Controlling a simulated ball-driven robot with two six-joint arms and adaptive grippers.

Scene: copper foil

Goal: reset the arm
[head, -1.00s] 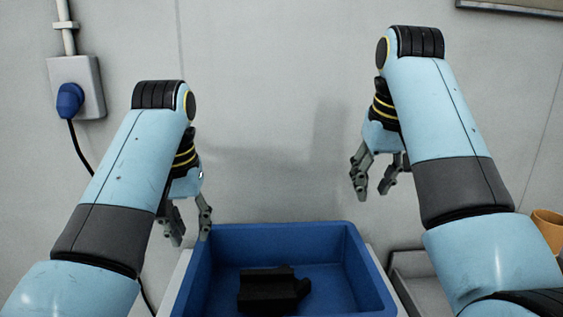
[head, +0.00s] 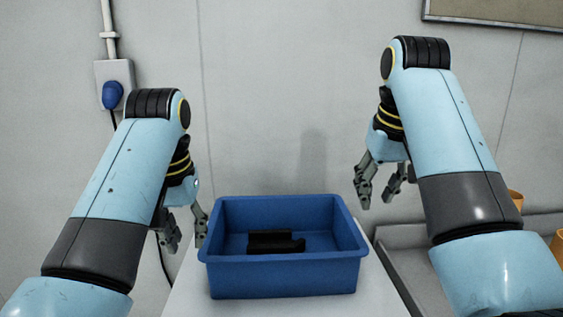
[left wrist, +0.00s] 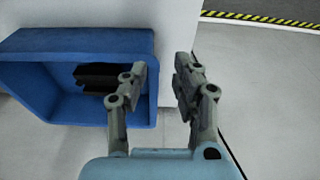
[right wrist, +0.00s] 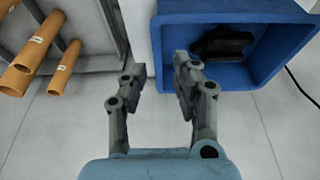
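My left gripper (head: 185,232) hangs beside the left wall of a blue bin in the head view. Its fingers (left wrist: 158,85) are apart with nothing between them in the left wrist view. My right gripper (head: 380,188) hangs above and to the right of the bin. Its fingers (right wrist: 160,85) are apart and empty in the right wrist view. Both arms are raised and bent, with the grippers pointing down.
The blue bin (head: 283,279) stands on a white surface (head: 190,290) and holds a black object (head: 275,242). A grey tray (right wrist: 95,58) with orange tubes (right wrist: 40,43) lies to the right. A wall socket with a blue plug (head: 112,95) is at the left.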

